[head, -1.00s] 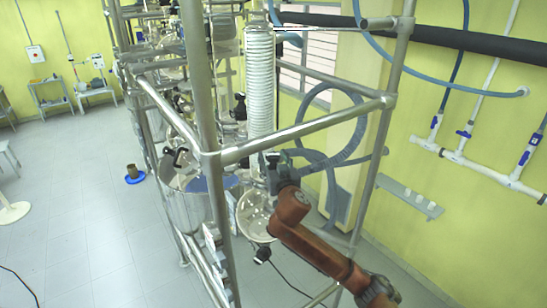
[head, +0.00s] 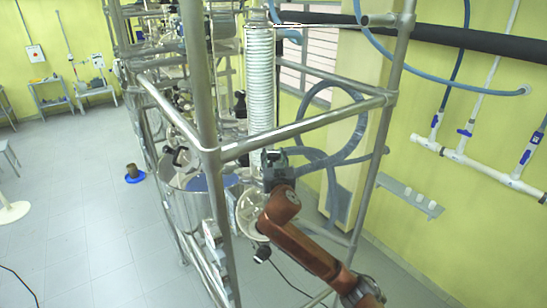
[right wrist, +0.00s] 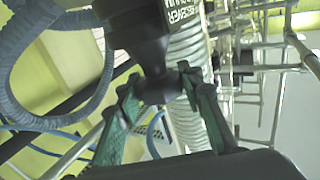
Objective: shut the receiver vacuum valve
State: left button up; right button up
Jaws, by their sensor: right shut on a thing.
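The receiver vacuum valve shows in the right wrist view as a black handle (right wrist: 145,45) at the top middle. A dark label with white letters (right wrist: 181,14), partly cut off and reading "RECEIVER", sits beside it. My right gripper (right wrist: 158,88) has its two green-padded fingers on either side of the lower end of the black handle, shut on it. In the head view my right gripper (head: 277,168) is at the glassware inside the frame, below the white ribbed column, and hides the valve there. My left gripper is not in view.
Steel frame tubes (head: 305,130) cross close in front of and above my right arm. A white ribbed column (head: 260,80) stands just behind the gripper, and a grey looped hose (head: 350,150) hangs to its right. A steel vessel (head: 187,205) is at left.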

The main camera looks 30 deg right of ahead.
aim_at(273, 152)
jog(key=m+g+h+b, duration=0.5)
jog(key=m+h+b, duration=0.1)
jog(key=h, duration=0.1)
jog(key=shift+a+f+g, duration=0.1)
jog(key=shift+f+g, duration=0.2)
jog(key=shift+g, duration=0.1)
jog(key=shift+r+m+g+h+b, duration=0.15)
jog(key=shift+m+g+h+b, duration=0.65)
jog(key=shift+g, duration=0.45)
jog(key=shift+r+m+g+h+b, duration=0.1)
jog(key=shift+m+g+h+b, duration=0.5)
jog(key=shift+m+g+b, duration=0.55)
jog(key=shift+g, duration=0.3)
jog(key=o, duration=1.2)
jog(key=shift+r, duration=0.1)
notch_tip(273, 152, up, 10)
jog(key=shift+f, duration=0.1)
